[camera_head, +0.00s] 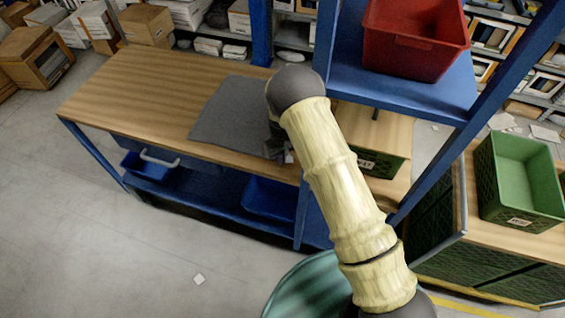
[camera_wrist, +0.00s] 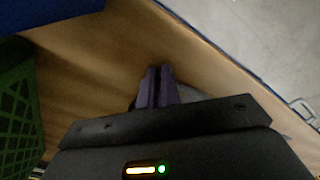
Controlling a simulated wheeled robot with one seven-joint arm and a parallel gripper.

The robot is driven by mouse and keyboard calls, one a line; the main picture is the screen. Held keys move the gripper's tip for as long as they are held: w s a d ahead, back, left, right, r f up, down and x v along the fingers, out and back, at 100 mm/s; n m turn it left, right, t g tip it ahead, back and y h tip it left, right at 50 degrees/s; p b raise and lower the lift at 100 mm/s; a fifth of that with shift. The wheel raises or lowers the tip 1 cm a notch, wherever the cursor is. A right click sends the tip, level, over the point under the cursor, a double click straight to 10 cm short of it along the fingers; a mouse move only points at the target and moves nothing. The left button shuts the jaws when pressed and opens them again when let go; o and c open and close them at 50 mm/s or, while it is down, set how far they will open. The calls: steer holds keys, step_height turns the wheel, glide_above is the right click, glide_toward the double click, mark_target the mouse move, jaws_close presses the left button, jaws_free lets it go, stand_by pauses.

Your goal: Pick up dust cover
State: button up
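A flat dark grey sheet, which looks like the dust cover (camera_head: 228,108), lies on the wooden workbench top (camera_head: 130,88). My gripper (camera_head: 288,157) is low over the bench at the sheet's right side, partly hidden by my own arm. In the wrist view, the two dark purple fingers of my gripper (camera_wrist: 155,88) are side by side with almost no gap. A small grey patch shows just behind the fingers; I cannot tell whether it is the sheet's edge. Nothing is visibly held between the fingertips.
A green crate (camera_head: 380,162) stands on the bench right of my arm; its side shows in the wrist view (camera_wrist: 18,110). A red bin (camera_head: 415,40) sits on the blue shelf above. Blue bins (camera_head: 270,197) are below. The bench's left end is clear.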

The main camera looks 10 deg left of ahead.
jaws_close()
step_height(320, 180, up, 12)
steer(key=p, duration=0.6)
step_height(320, 180, up, 9)
steer(key=p, duration=0.5)
step_height(320, 180, up, 9)
steer(key=p, duration=0.5)
step_height(320, 180, up, 9)
steer(key=p, duration=0.1)
